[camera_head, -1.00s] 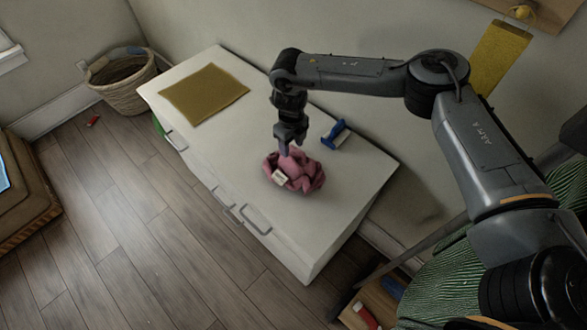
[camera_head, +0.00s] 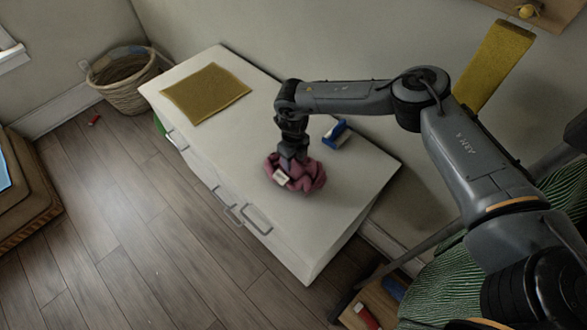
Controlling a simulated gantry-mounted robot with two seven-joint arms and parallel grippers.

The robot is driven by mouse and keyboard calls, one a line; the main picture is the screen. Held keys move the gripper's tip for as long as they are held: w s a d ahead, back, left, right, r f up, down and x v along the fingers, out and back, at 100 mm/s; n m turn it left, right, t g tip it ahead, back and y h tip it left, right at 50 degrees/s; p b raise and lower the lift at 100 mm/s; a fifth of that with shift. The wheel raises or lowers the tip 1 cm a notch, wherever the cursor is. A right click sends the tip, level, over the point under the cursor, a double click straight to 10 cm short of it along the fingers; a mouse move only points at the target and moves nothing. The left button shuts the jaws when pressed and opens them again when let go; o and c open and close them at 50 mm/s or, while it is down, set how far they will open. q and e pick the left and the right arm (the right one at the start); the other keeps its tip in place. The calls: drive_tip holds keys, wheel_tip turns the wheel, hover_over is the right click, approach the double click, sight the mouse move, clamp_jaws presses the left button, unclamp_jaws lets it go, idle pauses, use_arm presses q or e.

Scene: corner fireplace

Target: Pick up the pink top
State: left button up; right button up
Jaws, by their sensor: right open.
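The pink top (camera_head: 310,180) lies crumpled on the white cabinet (camera_head: 345,205), towards its near right end. A small pale label shows on its left side. My right gripper (camera_head: 292,164) points down at the top, with its fingertips at or in the upper folds. The fingertips are partly hidden by the cloth, and the jaws are open. My left gripper is not in view.
A brown mat (camera_head: 206,93) lies at the cabinet's far left end. A wicker basket (camera_head: 122,88) stands on the floor beyond it.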

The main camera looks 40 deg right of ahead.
clamp_jaws()
drive_tip(key=shift+r, duration=0.15)
idle(0.4)
